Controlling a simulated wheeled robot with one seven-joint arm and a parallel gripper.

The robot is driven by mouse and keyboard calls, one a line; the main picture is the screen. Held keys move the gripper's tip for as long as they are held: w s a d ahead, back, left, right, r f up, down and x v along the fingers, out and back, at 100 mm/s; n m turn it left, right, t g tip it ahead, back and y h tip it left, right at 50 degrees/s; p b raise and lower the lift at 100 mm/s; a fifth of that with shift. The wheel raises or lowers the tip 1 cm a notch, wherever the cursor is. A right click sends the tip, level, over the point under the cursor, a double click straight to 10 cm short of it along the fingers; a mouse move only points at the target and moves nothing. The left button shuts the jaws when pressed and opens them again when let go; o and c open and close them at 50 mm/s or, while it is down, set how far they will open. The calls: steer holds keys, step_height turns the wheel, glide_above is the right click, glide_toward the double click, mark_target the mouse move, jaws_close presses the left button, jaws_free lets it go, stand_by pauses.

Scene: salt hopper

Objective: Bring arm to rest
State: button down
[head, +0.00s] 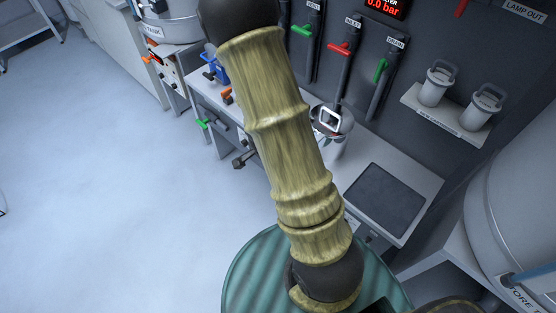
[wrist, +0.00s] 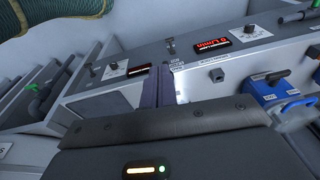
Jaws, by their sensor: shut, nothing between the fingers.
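My arm, with yellow-green ribbed links like bamboo and dark joints, crosses the middle of the head view from bottom to top. My gripper shows in the wrist view (wrist: 165,86) as two dark fingers lying together, shut, with nothing seen between them. Its fingertips point toward a grey control panel (wrist: 205,72); I cannot tell whether they touch it. In the head view I cannot make out the gripper.
The head view shows a grey worktop with a dark square plate (head: 384,198), red and green lever handles (head: 340,49) on the wall, and a shelf with two lidded canisters (head: 435,86). A blue box (wrist: 272,100) stands right in the wrist view. Open floor (head: 110,180) lies left.

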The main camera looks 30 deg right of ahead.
steer(key=shift+s+a+r, duration=0.1)
steer(key=shift+r, duration=0.1)
stand_by(0.5)
steer(key=s+a+r+n, duration=0.2)
steer(key=a+r+n, duration=0.1)
steer(key=r+n, duration=0.4)
steer(key=s+a+r+n+t+y, duration=0.1)
steer(key=s+a+r+n, duration=0.1)
steer(key=r+n, duration=0.5)
step_height(320, 180, up, 2)
steer(key=shift+s+a+r+n+t+y, duration=0.15)
steer(key=shift+s+a+n+t+y, duration=0.15)
steer(key=shift+s+a, duration=0.15)
steer(key=shift+d, duration=0.15)
